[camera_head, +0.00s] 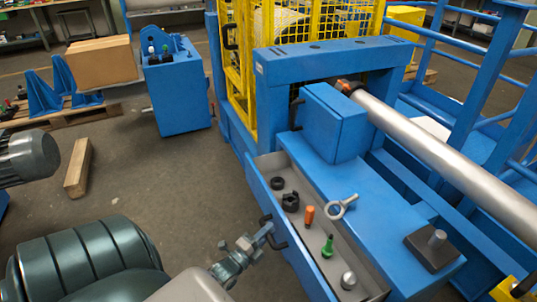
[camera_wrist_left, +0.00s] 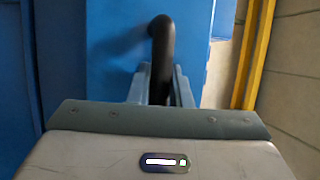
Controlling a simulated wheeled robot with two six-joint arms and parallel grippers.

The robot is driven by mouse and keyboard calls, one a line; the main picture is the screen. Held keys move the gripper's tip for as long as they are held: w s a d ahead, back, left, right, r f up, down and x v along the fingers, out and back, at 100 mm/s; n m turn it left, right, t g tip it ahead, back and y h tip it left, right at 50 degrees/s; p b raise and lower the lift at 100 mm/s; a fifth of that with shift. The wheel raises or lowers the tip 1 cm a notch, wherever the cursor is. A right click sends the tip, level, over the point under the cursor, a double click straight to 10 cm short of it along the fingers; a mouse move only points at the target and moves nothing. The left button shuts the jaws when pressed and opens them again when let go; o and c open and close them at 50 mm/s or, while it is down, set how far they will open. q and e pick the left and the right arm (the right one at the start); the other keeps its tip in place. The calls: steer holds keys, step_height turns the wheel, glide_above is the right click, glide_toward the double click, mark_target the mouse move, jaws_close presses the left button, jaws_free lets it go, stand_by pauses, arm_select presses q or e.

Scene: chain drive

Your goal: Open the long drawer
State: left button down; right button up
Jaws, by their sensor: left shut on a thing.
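The long drawer (camera_head: 262,194) is in the blue machine's side and stands pulled out, with its grey inside showing. Its blue front also shows in the left wrist view (camera_wrist_left: 112,45). A black bar handle (camera_head: 277,243) sits on the front, and it also shows in the left wrist view (camera_wrist_left: 162,45). My left gripper (camera_head: 266,232) is shut on this handle, with a finger on either side of it in the left wrist view (camera_wrist_left: 160,88). My right gripper is in neither view.
The drawer holds black rings (camera_head: 290,202), an orange-topped piece (camera_head: 309,215), a green piece (camera_head: 327,246) and a metal knob (camera_head: 348,280). An eye bolt (camera_head: 343,207) lies on the blue ledge beside it.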

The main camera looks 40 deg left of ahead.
arm_select(q)
steer(key=c, duration=1.3)
jaws_free()
steer(key=s, duration=0.3)
steer(key=s+f, duration=0.1)
steer(key=s, duration=0.3)
steer(key=s+f, duration=0.1)
steer(key=s, duration=0.2)
steer(key=shift+s, duration=0.3)
